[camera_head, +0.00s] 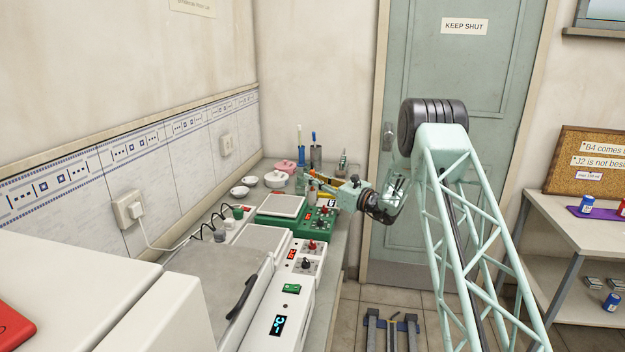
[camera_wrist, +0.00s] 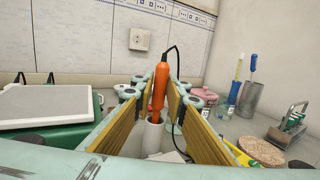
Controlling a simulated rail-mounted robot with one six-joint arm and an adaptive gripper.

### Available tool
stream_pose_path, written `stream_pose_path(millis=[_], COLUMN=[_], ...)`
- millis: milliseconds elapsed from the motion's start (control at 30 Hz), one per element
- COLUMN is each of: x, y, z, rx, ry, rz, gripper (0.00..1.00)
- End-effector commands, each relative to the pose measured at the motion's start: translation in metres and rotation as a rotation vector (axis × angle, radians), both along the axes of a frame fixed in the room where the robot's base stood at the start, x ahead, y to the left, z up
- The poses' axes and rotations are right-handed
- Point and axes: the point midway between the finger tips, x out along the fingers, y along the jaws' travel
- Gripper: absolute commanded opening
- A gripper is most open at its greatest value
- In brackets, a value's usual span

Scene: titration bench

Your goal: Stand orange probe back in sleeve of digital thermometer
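The orange probe (camera_wrist: 160,85) stands nearly upright, leaning slightly, between the fingertips of my gripper (camera_wrist: 158,98) in the wrist view. The yellow finger pads appear to press on it from both sides. A black cable loops from its top and down behind the right finger. Its lower end meets the mouth of a white sleeve (camera_wrist: 152,137); I cannot tell how deep it sits inside.
A green balance (camera_head: 285,211) with a pale pan stands left of my gripper. A pink pot (camera_wrist: 205,97) stands behind.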

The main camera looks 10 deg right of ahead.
Motion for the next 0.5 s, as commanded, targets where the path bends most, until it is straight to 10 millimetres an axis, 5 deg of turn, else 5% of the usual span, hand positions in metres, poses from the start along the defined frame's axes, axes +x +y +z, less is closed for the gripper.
stream_pose_path(millis=[133,500], x=[-0.0001,-0.0009], y=[0.0001,-0.0011], z=[0.0000,-0.0003], rx=[0.000,0.000], ry=[0.000,0.000], rz=[0.000,0.000], gripper=[0.26,0.26])
